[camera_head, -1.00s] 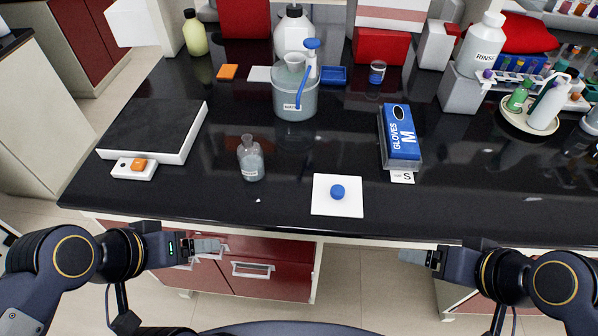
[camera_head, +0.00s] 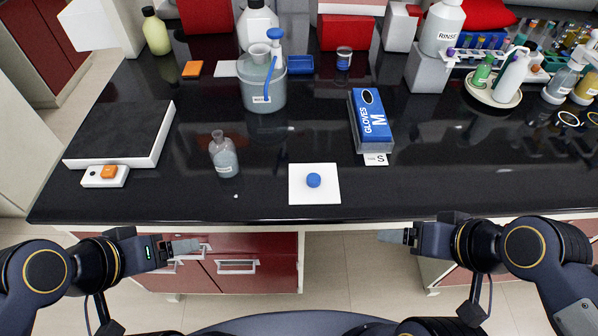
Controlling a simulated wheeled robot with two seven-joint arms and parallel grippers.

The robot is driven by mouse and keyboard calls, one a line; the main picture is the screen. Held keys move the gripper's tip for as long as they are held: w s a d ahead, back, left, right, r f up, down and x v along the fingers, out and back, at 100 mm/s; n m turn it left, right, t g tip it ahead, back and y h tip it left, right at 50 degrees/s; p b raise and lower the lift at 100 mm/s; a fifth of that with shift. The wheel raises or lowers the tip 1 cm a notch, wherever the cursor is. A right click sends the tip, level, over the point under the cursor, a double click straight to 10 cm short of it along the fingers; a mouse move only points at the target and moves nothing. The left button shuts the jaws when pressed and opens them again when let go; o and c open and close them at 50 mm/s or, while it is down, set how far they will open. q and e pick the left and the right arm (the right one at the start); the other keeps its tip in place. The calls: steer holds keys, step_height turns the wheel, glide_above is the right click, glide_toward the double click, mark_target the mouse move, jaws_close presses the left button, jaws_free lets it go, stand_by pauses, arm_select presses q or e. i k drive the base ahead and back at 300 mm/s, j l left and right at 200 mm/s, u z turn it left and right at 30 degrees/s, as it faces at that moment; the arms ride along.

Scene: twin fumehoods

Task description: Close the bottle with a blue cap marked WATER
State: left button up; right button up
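A small grey-clear bottle (camera_head: 224,156) with a pale label stands upright on the black bench, its neck open. The label is too small to read. A blue cap (camera_head: 313,180) lies on a white square pad (camera_head: 330,192) to the right of the bottle, near the bench's front edge. My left gripper (camera_head: 186,246) is in front of the bench edge, below the bottle, apart from it. My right gripper (camera_head: 392,236) is in front of the edge, right of the pad. Both hold nothing visible; their fingers are seen side-on, so their opening is unclear.
A grey jug with a blue pump (camera_head: 264,88) stands behind the bottle. A glove box (camera_head: 370,122) is right of it, a dark-topped hotplate (camera_head: 122,130) left. A tray with bottles (camera_head: 494,90) is at the far right. Bench around the bottle and pad is clear.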

mark_target(222, 151)
steer(key=j+z, duration=0.2)
steer(key=j, duration=1.15)
